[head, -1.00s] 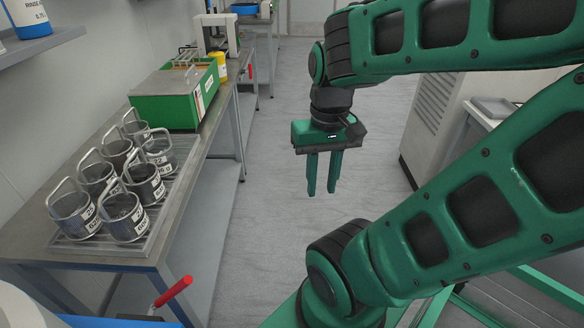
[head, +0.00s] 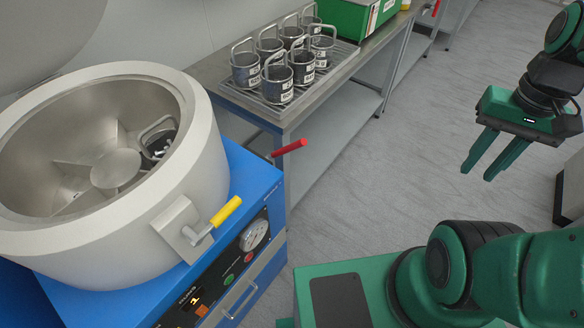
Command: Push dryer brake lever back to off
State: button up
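The dryer is a pale round drum (head: 110,255) on a blue cabinet (head: 250,180) at the left of the head view. A lever with a red grip (head: 289,148) sticks out on a metal rod at the cabinet's back right side, tilted up to the right. A second handle with a yellow grip (head: 226,211) sits on a bracket on the drum's front. I cannot tell from any label which is the brake. My gripper (head: 479,174) is open and empty, fingers pointing down, well to the right of both and touching nothing.
The dryer lid (head: 50,35) stands raised; a wire-handled basket (head: 158,140) is inside the drum. A steel bench (head: 335,80) behind holds several similar baskets (head: 277,82) and a green box (head: 350,18). The floor (head: 400,150) between bench and gripper is clear.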

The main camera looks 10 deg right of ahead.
aim_at(298, 144)
jog(key=u, duration=0.5)
jog(key=i, duration=0.15)
jog(key=z, duration=0.15)
jog(key=k, duration=0.95)
jog(key=u, duration=0.5)
jog(key=i, duration=0.5)
